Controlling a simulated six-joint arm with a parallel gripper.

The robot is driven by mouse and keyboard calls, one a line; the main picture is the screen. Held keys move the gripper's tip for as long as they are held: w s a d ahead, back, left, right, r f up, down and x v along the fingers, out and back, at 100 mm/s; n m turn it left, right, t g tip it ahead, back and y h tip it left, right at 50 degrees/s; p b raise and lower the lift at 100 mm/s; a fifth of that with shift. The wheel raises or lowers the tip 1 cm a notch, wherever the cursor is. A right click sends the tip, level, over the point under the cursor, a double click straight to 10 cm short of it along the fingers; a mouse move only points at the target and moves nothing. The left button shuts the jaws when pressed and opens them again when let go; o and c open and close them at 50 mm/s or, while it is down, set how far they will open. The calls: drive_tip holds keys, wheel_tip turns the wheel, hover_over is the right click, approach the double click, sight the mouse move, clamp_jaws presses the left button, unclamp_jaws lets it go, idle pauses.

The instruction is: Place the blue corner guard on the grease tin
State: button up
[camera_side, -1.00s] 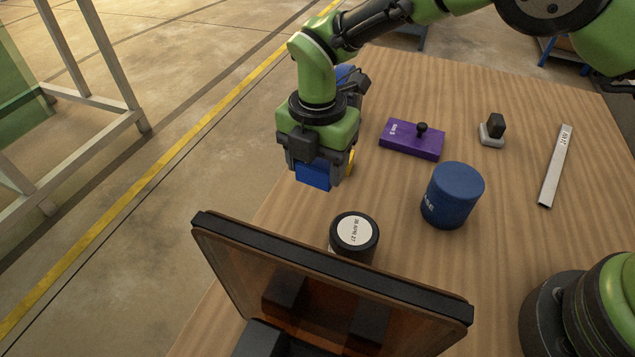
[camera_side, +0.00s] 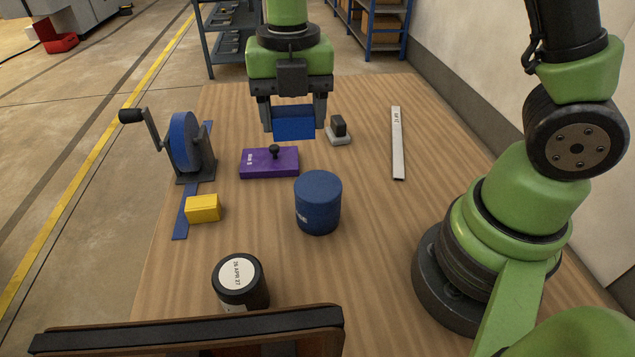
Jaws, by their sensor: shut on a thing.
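The blue corner guard (camera_side: 294,122) is held between the fingers of my gripper (camera_side: 293,130), which points down. It shows as a blue block shape with one broad face towards the camera. Guard and gripper appear above the table, beyond the purple block in the picture. The grease tin (camera_side: 318,203) is a blue cylinder with a plain blue top and pale lettering partly showing on its left side. It stands upright on the table, nearer the camera than the gripper and slightly to its right. The top of the tin is bare.
A purple block (camera_side: 268,163) with a black knob lies between gripper and tin. A blue crank wheel (camera_side: 185,142) and a yellow block (camera_side: 203,208) are left. A black jar (camera_side: 241,281) stands in front. A black-and-white piece (camera_side: 339,131) and a silver bar (camera_side: 397,143) are right.

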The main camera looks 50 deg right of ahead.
drive_tip(key=s+d, duration=0.2)
hover_over(318, 185)
wheel_tip(318, 185, down, 5)
drive_tip(key=shift+r, duration=0.15)
drive_tip(key=shift+f, duration=2.4)
drive_tip(key=shift+f, duration=0.1)
drive_tip(key=o, duration=0.9)
